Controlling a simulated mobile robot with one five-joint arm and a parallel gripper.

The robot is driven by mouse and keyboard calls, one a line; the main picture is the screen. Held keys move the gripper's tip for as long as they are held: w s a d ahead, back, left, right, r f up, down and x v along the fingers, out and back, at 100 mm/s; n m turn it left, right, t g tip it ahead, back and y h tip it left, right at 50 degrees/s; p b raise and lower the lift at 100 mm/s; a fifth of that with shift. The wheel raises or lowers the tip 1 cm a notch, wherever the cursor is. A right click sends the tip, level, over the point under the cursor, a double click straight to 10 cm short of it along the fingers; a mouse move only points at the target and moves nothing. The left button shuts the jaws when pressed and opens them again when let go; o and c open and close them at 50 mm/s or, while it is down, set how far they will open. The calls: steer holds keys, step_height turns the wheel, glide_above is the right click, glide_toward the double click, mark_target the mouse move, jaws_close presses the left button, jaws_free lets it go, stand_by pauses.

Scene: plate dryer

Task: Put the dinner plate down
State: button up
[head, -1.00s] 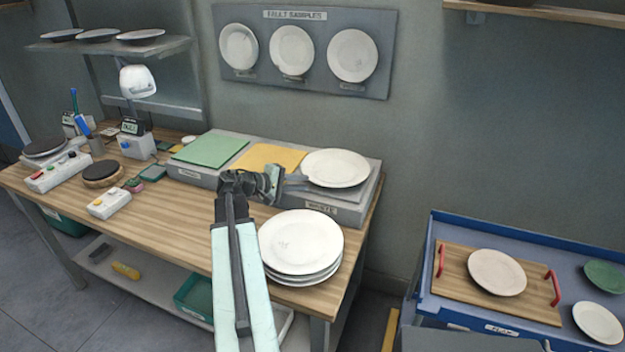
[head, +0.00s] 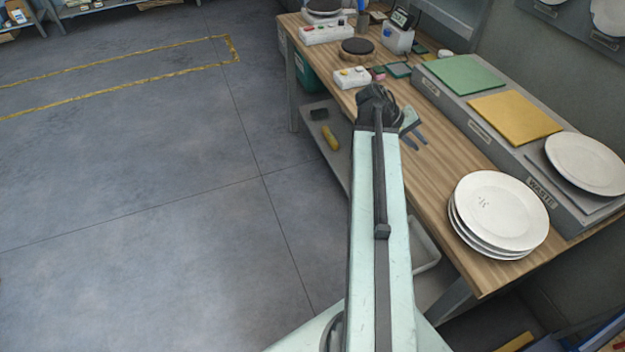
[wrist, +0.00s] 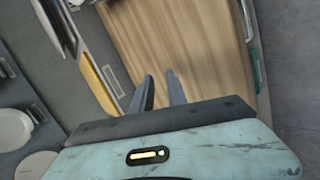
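A white dinner plate (head: 586,163) lies on the grey pad at the near end of the long grey block, by the label WASTE. A stack of several white plates (head: 500,212) stands on the wooden table in front of it. My gripper (head: 414,131) is over the table, left of both and apart from them. Its two fingers are apart, with nothing between them; the open fingers also show in the wrist view (wrist: 161,91) above bare wood.
The grey block also carries a green pad (head: 459,76) and a yellow pad (head: 515,116). A white switch box (head: 352,77) and a dark round turntable (head: 357,47) stand farther back on the wooden table (head: 440,180). The floor at left is clear.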

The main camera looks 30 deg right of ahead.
steer(key=w+a+f+n+t+y, duration=0.1)
steer(key=w+a+f+t, duration=0.1)
steer(key=w+a, duration=0.55)
steer(key=w+a+f+n+t+y, duration=0.15)
steer(key=w+a, duration=0.25)
steer(key=a, duration=0.6)
steer(key=w+a+f+n+y, duration=0.1)
steer(key=w+a+y, duration=0.1)
steer(key=a, duration=1.4)
steer(key=w+a+f+n+y, duration=0.1)
steer(key=w+a+f+y, duration=0.1)
steer(key=a, duration=1.5)
steer(key=shift+f+n+y, duration=0.2)
steer(key=shift+n+y, duration=0.15)
steer(key=shift+y, duration=0.4)
steer(key=shift+t, duration=0.25)
steer(key=shift+s, duration=0.1)
